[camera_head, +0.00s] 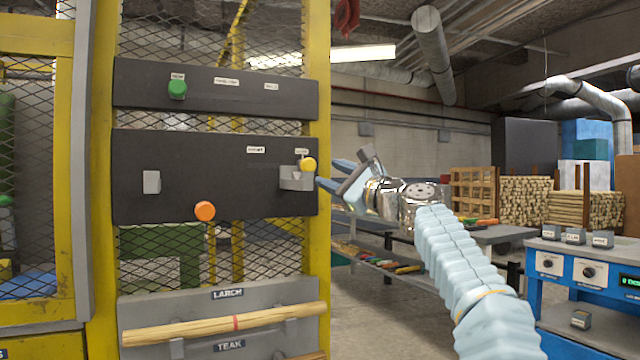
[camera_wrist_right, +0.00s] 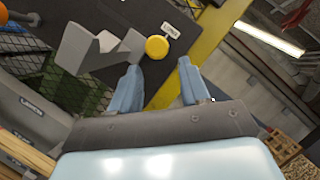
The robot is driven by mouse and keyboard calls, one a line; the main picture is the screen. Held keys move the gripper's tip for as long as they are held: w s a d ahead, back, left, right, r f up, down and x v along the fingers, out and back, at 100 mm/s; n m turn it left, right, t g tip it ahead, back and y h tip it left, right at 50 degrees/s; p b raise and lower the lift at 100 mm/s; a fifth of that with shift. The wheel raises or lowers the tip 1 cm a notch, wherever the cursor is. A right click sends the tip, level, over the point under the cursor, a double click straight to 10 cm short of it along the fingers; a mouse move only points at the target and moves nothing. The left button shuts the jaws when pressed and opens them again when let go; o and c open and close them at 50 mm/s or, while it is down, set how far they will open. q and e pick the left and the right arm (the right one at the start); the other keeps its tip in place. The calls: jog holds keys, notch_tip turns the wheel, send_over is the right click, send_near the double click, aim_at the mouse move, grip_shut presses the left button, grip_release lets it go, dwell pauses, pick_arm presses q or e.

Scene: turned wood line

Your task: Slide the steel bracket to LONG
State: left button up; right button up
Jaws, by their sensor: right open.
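The steel bracket (camera_head: 292,181) is a grey V-notched piece at the right end of the dark lower panel (camera_head: 225,170). A yellow knob (camera_head: 308,164) sits beside it, under a small label (camera_head: 302,151) that is hard to read but may say LONG. In the right wrist view the bracket (camera_wrist_right: 88,48) is at upper left and the yellow knob (camera_wrist_right: 157,46) lies ahead, between the directions of the two fingers. My right gripper (camera_head: 328,173) is open and empty, just right of the knob; its fingertips (camera_wrist_right: 157,68) appear short of it. My left gripper is out of view.
A green knob (camera_head: 177,88) is on the upper panel. A yellow post (camera_head: 318,260) stands right of the panels. A wooden rod (camera_head: 205,325) lies below.

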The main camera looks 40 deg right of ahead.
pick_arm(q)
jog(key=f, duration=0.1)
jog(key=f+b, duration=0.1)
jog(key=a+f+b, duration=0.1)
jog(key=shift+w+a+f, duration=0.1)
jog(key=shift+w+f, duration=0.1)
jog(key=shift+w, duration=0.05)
pick_arm(e)
jog(key=v, duration=0.7)
jog(key=shift+s, duration=0.4)
jog(key=shift+f, duration=0.1)
